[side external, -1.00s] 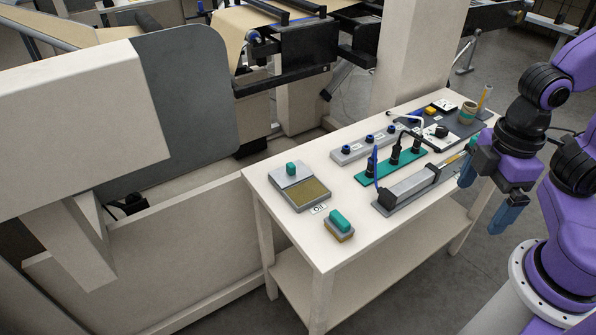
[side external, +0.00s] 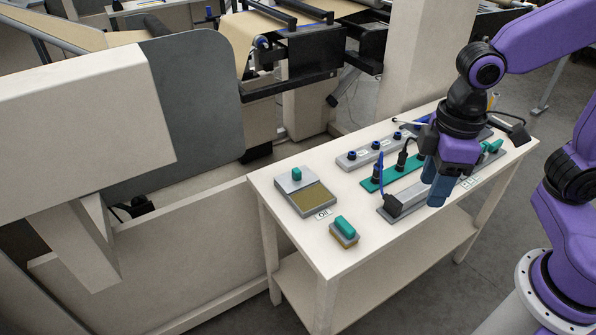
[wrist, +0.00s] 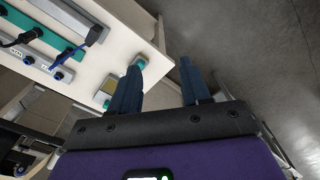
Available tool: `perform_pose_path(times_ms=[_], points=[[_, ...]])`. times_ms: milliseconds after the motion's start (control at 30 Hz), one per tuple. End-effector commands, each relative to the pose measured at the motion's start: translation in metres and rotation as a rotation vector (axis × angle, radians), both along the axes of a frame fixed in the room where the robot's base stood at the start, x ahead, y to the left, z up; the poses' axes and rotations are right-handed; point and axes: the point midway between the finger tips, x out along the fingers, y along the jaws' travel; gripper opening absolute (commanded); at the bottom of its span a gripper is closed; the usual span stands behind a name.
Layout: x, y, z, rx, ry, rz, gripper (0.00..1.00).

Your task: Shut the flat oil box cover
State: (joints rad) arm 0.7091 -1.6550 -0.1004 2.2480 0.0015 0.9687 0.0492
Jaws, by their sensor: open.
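The flat oil box (side external: 318,198) sits at the left end of the bench, behind its OIL label. Its grey cover (side external: 285,184) with a teal knob lies over the back part, and the olive inside shows open at the front. In the wrist view the box (wrist: 110,83) is partly hidden by a finger. My gripper (side external: 434,192) is open and empty, fingers pointing down, above the right-middle of the bench and well right of the box. It also shows in the wrist view (wrist: 160,66), fingers apart.
A teal-handled block (side external: 345,230) stands just in front of the oil box. A grey strip with blue knobs (side external: 360,158), a teal strip with black plugs (side external: 372,184) and a grey bar device (side external: 400,205) lie between box and gripper. The bench's front left corner is clear.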

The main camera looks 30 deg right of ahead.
Motion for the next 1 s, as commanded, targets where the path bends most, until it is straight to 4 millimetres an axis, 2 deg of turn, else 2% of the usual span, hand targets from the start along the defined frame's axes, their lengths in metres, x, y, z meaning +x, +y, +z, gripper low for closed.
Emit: perform_pose_path(times_ms=[33, 200, 500, 767, 900, 1000], points=[[0.019, 0.011, 0.001, -0.003, 0.003, -0.041, 0.47], [0.077, 0.039, 0.005, -0.006, 0.005, -0.174, 0.47], [0.181, 0.068, 0.0, -0.01, 0.011, -0.409, 0.47], [0.267, 0.07, -0.017, -0.013, 0.017, -0.614, 0.47], [0.307, 0.062, -0.03, -0.014, 0.019, -0.722, 0.47], [0.33, 0.054, -0.039, -0.015, 0.022, -0.79, 0.47]])
